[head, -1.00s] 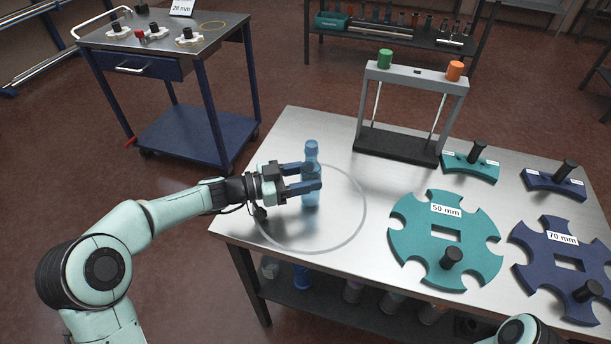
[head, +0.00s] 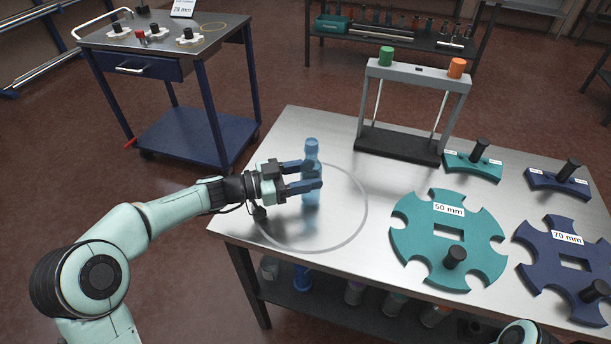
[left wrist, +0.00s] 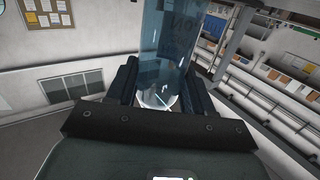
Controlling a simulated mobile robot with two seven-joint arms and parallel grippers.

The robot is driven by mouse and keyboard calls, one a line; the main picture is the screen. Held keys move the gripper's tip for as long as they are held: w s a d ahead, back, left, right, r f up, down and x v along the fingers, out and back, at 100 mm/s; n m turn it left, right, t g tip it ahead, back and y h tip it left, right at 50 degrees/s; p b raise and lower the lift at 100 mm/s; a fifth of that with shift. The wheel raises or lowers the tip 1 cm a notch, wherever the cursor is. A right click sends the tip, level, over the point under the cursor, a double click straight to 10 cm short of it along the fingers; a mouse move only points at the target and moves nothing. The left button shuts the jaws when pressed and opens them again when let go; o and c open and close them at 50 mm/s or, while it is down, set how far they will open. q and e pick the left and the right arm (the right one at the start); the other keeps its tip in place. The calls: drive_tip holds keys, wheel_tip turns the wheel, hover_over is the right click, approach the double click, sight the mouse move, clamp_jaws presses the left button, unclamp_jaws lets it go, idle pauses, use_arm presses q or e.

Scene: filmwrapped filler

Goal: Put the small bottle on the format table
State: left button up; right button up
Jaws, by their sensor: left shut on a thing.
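The small bottle (head: 311,165) is blue and translucent. It stands upright over the grey ring marked on the steel format table (head: 340,267); the head view does not clearly show whether its base touches the surface. My left gripper (head: 308,180) comes in from the left and is shut on the bottle, with one dark finger on each side. In the left wrist view the bottle (left wrist: 168,45) rises between the fingers. My right gripper is not in view; only a bit of my right arm shows at the bottom edge.
A teal 50 mm disc (head: 412,240) and a navy 70 mm disc (head: 541,257) lie right of the ring. A grey frame (head: 416,77) with green and orange knobs stands behind. A blue cart (head: 150,65) stands at the back left. The ring's right part is bare.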

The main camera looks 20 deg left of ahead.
use_arm(q)
drive_tip(key=shift+s+a+f+b, duration=0.15)
drive_tip(key=shift+f+b, duration=0.15)
drive_tip(key=shift+f, duration=0.95)
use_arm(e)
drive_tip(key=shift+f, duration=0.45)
use_arm(q)
drive_tip(key=o, duration=1.1)
drive_tip(key=v, duration=0.2)
drive_tip(key=shift+a, duration=0.35)
drive_tip(key=v, duration=0.3)
drive_tip(key=r+v, duration=0.1)
drive_tip(key=v, duration=0.6)
drive_tip(key=shift+s+d+r, duration=0.1)
drive_tip(key=shift+r, duration=0.25)
drive_tip(key=shift+s+a+r, duration=0.2)
drive_tip(key=shift+a+r, duration=0.05)
drive_tip(key=shift+r, duration=0.05)
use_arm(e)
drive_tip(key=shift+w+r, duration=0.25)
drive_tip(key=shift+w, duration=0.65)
